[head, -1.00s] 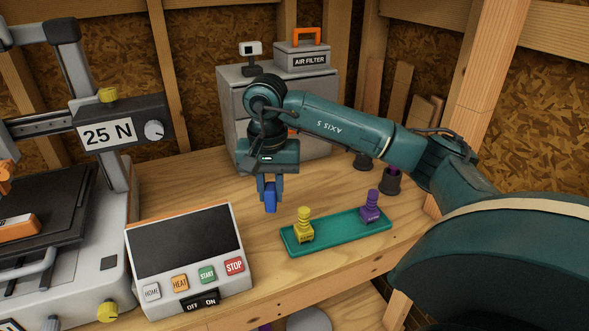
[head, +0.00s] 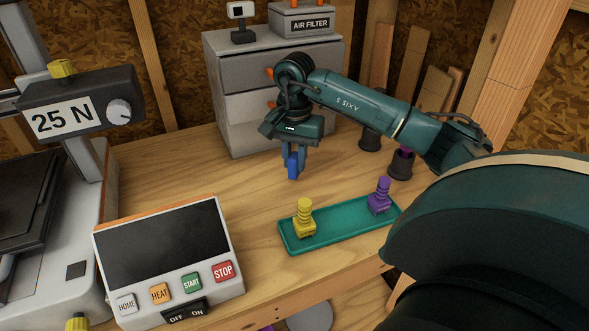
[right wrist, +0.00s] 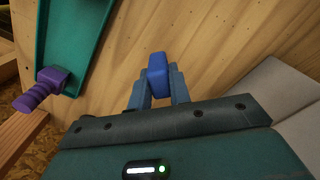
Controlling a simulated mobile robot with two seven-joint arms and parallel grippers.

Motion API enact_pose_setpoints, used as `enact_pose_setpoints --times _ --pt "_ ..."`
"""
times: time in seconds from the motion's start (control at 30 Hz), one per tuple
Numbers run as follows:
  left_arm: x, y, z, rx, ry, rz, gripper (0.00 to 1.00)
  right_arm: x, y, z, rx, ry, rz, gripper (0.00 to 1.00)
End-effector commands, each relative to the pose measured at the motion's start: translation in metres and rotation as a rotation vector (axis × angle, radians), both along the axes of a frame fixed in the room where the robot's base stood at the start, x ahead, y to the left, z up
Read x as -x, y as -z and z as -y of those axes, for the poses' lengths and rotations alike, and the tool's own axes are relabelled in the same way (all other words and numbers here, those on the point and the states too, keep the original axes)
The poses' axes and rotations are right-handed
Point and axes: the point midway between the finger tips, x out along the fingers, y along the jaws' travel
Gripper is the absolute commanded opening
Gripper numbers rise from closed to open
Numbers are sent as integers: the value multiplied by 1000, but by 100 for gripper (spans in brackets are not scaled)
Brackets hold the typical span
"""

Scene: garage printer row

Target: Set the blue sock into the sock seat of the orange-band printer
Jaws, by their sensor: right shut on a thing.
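The blue sock (head: 293,168) is a small blue block held between the fingertips of my right gripper (head: 293,158). The gripper is shut on it, above the wooden bench behind the green tray. In the right wrist view the blue sock (right wrist: 158,72) sticks out past the fingers of the right gripper (right wrist: 158,90). A grey printer (head: 85,205) stands at the left, cut off by the picture edge. A control box (head: 165,250) with an orange top edge stands in front of it. I cannot see a sock seat. My left gripper is not in view.
A green tray (head: 345,232) holds a yellow sock (head: 305,218) and a purple sock (head: 380,196). Dark cups (head: 400,166) stand behind it, with a grey drawer cabinet (head: 235,85) at the back. The bench between control box and cabinet is clear.

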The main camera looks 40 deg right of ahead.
Motion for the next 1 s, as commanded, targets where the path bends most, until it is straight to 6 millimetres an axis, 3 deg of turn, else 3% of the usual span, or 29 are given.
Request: enact_pose_setpoints --times 0.3,0.67,0.7,0.93,1.0 --pt "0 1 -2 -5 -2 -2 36 1 37 -1 -1 -2 -2 0" --pt "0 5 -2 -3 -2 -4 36 0 42 0 0 -2 1 0" --pt "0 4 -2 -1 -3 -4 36 0 41 0 0 -2 1 22" --pt "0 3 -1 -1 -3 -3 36 0 41 0 0 -2 1 40" --pt "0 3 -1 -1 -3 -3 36 0 41 0 0 -2 1 41"
